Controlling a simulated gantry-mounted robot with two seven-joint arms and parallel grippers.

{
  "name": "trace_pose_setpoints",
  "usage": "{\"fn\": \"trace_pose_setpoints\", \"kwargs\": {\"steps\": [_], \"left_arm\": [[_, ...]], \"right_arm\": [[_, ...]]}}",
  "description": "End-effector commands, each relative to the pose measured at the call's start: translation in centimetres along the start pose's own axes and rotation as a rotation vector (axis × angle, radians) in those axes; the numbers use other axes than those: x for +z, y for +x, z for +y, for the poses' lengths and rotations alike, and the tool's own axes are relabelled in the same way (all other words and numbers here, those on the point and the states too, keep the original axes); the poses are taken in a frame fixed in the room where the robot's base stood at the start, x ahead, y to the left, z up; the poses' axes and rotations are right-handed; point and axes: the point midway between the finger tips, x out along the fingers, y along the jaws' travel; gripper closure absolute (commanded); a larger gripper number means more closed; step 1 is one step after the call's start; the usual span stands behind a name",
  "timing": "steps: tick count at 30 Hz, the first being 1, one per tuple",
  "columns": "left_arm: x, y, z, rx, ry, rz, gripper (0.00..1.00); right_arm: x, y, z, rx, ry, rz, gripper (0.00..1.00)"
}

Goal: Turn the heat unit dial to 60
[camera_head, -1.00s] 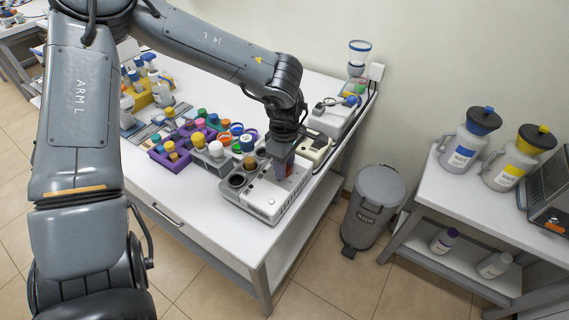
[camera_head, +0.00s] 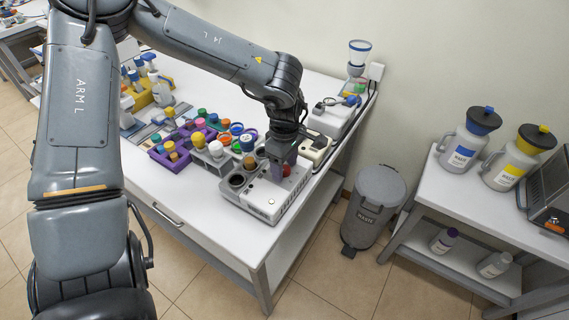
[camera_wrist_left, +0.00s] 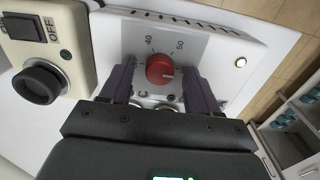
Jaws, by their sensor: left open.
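The heat unit (camera_head: 262,207) is a light grey box with round wells at the right front of the table. Its red dial (camera_wrist_left: 160,69) shows clearly in the left wrist view, with 40 and 50 readable on the scale beside it. I cannot read the dial's setting with certainty. The red dial also shows small in the head view (camera_head: 287,170). My left gripper (camera_wrist_left: 158,74) is open, with one dark finger on each side of the dial and visible gaps between. In the head view my left gripper (camera_head: 279,158) is just over the unit's panel. My right gripper is not in view.
A beige device (camera_wrist_left: 52,50) with an ON/OFF switch and black knob stands close beside the unit. Racks of coloured-cap bottles (camera_head: 172,153) stand left of the unit. A grey bin (camera_head: 374,205) stands on the floor to the right.

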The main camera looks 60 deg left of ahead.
Motion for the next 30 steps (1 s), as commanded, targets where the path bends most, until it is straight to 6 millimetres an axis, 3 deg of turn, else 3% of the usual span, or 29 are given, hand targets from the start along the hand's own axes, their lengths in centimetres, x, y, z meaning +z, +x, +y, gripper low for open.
{"fn": "trace_pose_setpoints", "kwargs": {"steps": [8, 24, 30], "left_arm": [[0.0, -0.7, 0.1, 0.002, 0.000, -0.001, 0.39], [0.0, -9.0, 0.1, 0.003, -0.001, 0.001, 0.39], [0.0, -10.5, 0.0, 0.001, 0.000, 0.001, 0.39]], "right_arm": [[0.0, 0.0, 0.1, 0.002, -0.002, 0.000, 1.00], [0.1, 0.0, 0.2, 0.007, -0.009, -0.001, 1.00], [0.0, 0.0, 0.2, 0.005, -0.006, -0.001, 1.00]]}}
